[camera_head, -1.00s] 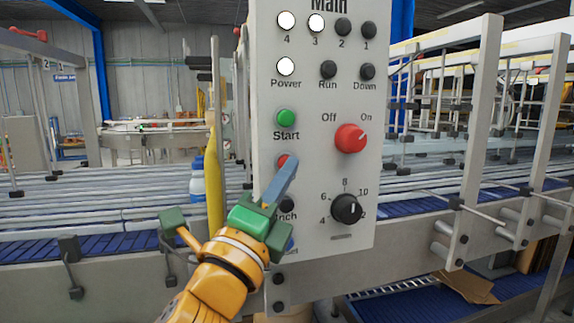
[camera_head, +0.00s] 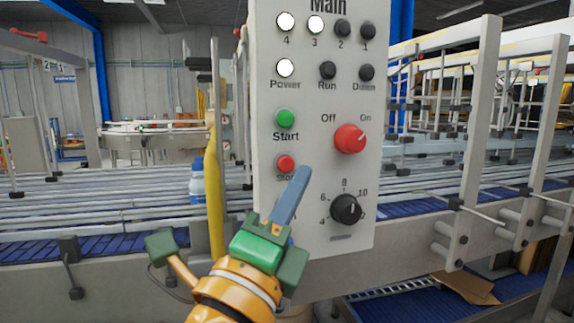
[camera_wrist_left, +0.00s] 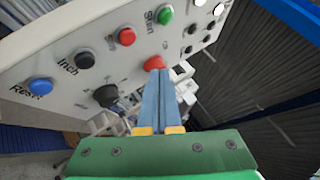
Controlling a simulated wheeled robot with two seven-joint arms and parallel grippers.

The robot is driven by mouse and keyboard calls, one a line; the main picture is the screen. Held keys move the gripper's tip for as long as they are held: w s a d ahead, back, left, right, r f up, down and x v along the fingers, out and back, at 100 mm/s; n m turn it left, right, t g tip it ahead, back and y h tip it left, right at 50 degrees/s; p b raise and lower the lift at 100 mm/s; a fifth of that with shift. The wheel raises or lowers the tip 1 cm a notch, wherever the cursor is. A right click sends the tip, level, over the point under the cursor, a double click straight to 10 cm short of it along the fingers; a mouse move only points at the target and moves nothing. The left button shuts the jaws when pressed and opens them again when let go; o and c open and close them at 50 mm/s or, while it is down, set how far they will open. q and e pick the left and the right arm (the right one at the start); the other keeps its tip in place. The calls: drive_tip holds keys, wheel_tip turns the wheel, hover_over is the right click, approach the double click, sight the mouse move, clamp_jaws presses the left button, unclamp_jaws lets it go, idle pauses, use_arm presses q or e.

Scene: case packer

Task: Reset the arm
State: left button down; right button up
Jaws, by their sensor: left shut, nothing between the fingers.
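My left gripper (camera_head: 301,172) is shut, its blue-grey fingers together and empty. It points up in front of the control panel (camera_head: 267,95), with the tips right of the red Stop button (camera_head: 285,163) and below the red Off/On knob (camera_head: 350,139). In the left wrist view the closed fingers (camera_wrist_left: 157,72) overlap the red knob (camera_wrist_left: 152,63); I cannot tell whether they touch it. The blue Reset button (camera_wrist_left: 40,84) and black Inch button (camera_wrist_left: 85,60) show there, but my gripper hides them in the head view. My right gripper is not in view.
The green Start button (camera_head: 285,118) sits above Stop, and a black dial (camera_head: 345,209) lies right of my fingers. The Power (camera_head: 285,67), 4 and 3 lamps are lit white. A yellow post (camera_head: 214,190) and white-blue bottle (camera_head: 197,180) stand left of the panel. Conveyors run behind.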

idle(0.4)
use_arm(q)
drive_tip(key=a+f+n+g+y, duration=0.25)
drive_tip(key=f+n, duration=0.25)
drive_tip(key=f, duration=0.6)
drive_tip(key=a+f+n+g+y, duration=0.2)
drive_tip(key=a+f+n+g, duration=0.25)
drive_tip(key=f, duration=0.75)
drive_tip(key=a+f+n+g+y, duration=0.25)
drive_tip(key=f+n, duration=0.35)
drive_tip(key=f, duration=0.5)
drive_tip(key=s+a+f+n+g+y, duration=0.1)
drive_tip(key=s+a+f+n+g, duration=0.25)
drive_tip(key=s+f, duration=0.65)
drive_tip(key=s+a+f+n+g, duration=0.3)
drive_tip(key=s+f+n+g, duration=0.2)
drive_tip(key=s+f, duration=0.45)
wheel_tip(320, 180, down, 15)
drive_tip(key=s+g, duration=0.1)
drive_tip(key=s+a+f+g, duration=0.1)
drive_tip(key=s+a+f, duration=0.1)
drive_tip(key=s+f, duration=0.9)
drive_tip(key=shift+s+a+y, duration=0.15)
drive_tip(key=shift+s+y, duration=0.15)
drive_tip(key=shift+s, duration=0.7)
